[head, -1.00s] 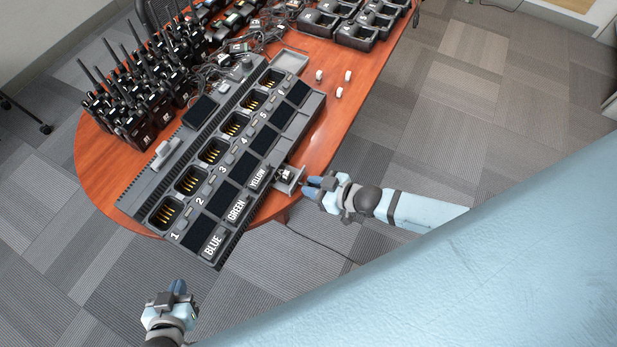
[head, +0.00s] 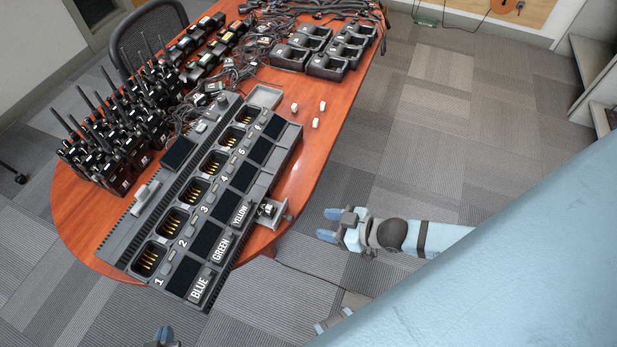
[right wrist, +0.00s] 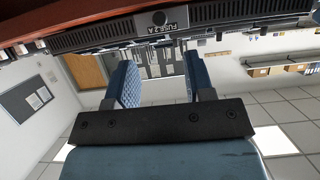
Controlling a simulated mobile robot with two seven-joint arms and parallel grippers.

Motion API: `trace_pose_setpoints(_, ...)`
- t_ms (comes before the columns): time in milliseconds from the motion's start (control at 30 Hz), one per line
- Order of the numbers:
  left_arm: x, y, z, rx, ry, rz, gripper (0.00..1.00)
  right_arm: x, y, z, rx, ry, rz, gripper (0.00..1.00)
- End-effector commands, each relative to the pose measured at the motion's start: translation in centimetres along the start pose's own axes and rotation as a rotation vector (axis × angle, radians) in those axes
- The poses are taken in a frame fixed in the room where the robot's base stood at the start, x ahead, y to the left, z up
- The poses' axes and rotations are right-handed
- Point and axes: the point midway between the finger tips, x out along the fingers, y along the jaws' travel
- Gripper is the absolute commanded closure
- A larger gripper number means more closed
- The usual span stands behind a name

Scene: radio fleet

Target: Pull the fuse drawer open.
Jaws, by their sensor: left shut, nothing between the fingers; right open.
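The fuse drawer (head: 268,211) is a small grey tray standing out from the right side of the long charger (head: 218,250), beside the YELLOW label. In the right wrist view, a face with a round black knob and the lettering "FUSE 2 A" (right wrist: 175,24) is beyond the fingers. My right gripper (head: 330,226) is open and empty, to the right of the drawer and apart from it; its fingers also show in the right wrist view (right wrist: 163,80). My left gripper (head: 162,338) is shut and empty at the bottom edge, partly cut off.
The charger lies on a wooden table (head: 310,160). Several radios (head: 115,150) stand at the left, with cables behind the charger. Several single chargers (head: 325,66) sit at the back. Small white pieces (head: 316,123) lie near the table's right edge. Right of the table is open carpet.

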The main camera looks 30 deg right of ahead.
Motion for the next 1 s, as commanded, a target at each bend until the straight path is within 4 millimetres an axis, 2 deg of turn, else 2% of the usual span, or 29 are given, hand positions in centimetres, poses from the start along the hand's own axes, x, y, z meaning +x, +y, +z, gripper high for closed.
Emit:
trace_pose_setpoints(100,0.0,0.0,0.1,0.0,-0.002,0.0,1.0,-2.2,-0.1,0.1,-0.001,-0.003,-0.001,0.51)
trace_pose_setpoints(300,0.0,0.0,0.1,0.0,-0.003,0.0,1.0,-4.0,0.0,0.0,-0.001,-0.001,-0.001,0.51)
trace_pose_setpoints(1000,-0.2,0.0,-0.3,0.0,0.002,0.0,1.0,-4.2,-0.2,-0.3,0.003,0.001,0.005,0.51)
